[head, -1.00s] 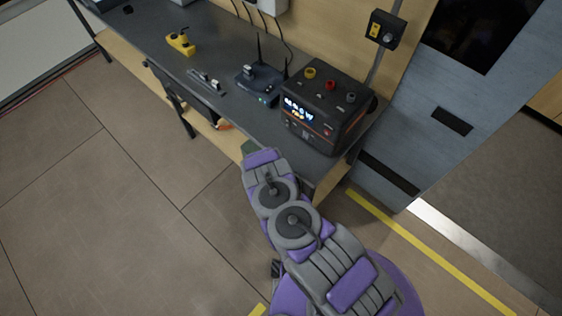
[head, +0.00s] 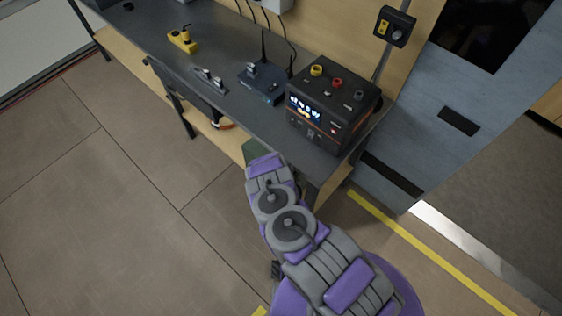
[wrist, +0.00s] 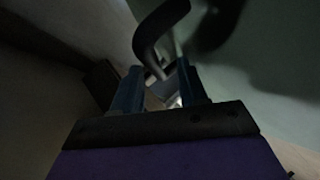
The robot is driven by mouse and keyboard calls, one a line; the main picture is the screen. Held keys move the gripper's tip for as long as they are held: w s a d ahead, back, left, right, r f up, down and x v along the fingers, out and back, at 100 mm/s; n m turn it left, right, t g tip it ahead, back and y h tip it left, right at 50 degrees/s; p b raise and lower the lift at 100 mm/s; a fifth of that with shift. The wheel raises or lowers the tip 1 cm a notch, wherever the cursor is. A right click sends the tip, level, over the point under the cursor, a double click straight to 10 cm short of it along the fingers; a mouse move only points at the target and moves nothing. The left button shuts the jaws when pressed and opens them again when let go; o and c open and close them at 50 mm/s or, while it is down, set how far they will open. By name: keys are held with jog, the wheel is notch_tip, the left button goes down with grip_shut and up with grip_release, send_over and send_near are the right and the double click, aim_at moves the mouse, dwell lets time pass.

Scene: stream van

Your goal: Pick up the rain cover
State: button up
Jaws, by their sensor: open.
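My gripper (wrist: 160,78) shows in the wrist view with its two blue fingers apart. A dark curved piece, like a handle or strap (wrist: 148,42), lies just beyond the fingertips; I cannot tell whether it touches them. A pale green surface (wrist: 275,55) fills the right of that dim view. In the head view a small dark green patch (head: 252,149) shows at the bench's front edge by the end of my arm; my gripper is hidden there. I cannot tell for sure which of these is the rain cover.
A dark workbench (head: 232,112) with a lower wooden shelf (head: 140,78) stands ahead. On it are a black power unit (head: 333,112), a router (head: 263,84) and a yellow tool (head: 182,40). The floor at left is clear.

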jog(key=shift+a, duration=0.15)
jog(key=shift+c, duration=1.1)
jog(key=shift+d, duration=0.45)
grip_shut()
jog(key=shift+a, duration=0.15)
jog(key=shift+a, duration=0.15)
